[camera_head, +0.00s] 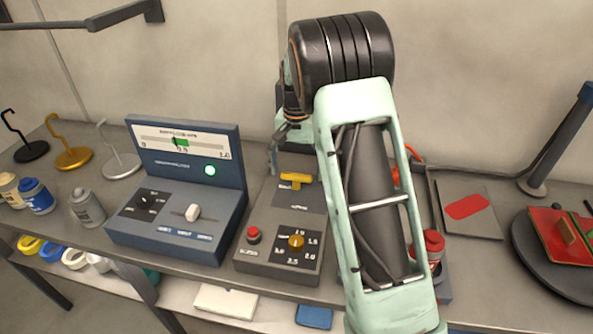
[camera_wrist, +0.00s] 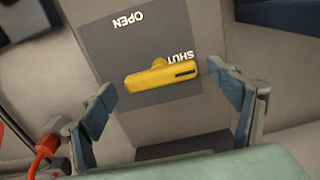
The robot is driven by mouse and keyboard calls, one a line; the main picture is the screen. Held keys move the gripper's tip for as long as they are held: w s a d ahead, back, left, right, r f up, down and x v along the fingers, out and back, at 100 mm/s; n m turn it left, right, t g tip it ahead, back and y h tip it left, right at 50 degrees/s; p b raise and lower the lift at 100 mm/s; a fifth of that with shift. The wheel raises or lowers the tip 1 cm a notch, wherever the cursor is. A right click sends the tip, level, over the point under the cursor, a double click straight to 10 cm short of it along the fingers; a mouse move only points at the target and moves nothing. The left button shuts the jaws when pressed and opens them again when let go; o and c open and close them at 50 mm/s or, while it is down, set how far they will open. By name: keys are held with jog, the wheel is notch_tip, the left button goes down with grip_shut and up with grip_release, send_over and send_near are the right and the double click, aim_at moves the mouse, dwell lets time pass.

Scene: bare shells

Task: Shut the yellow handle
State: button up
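The yellow handle (camera_head: 296,180) is a T-shaped lever on a dark plate of the grey control box. In the wrist view the yellow handle (camera_wrist: 160,77) lies crosswise, its dark-marked end by the word SHUT. The word OPEN is further up and left on the plate (camera_wrist: 112,45). My gripper (camera_wrist: 161,79) is open, with one finger on either side of the handle in that view and visible gaps to both ends. In the head view my gripper (camera_head: 285,140) is behind and above the handle, partly hidden by my arm. I cannot tell its exact height.
The grey box (camera_head: 278,258) also carries a red button (camera_head: 253,235) and a yellow knob (camera_head: 296,241). A blue meter console (camera_head: 180,225) stands close on the left. A red-topped item (camera_head: 434,243) is right of my arm. A grey pad (camera_head: 480,222) lies further right.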

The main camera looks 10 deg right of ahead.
aim_at(297, 174)
notch_tip(297, 174, up, 12)
dwell(0.6)
jog(key=shift+r, duration=0.1)
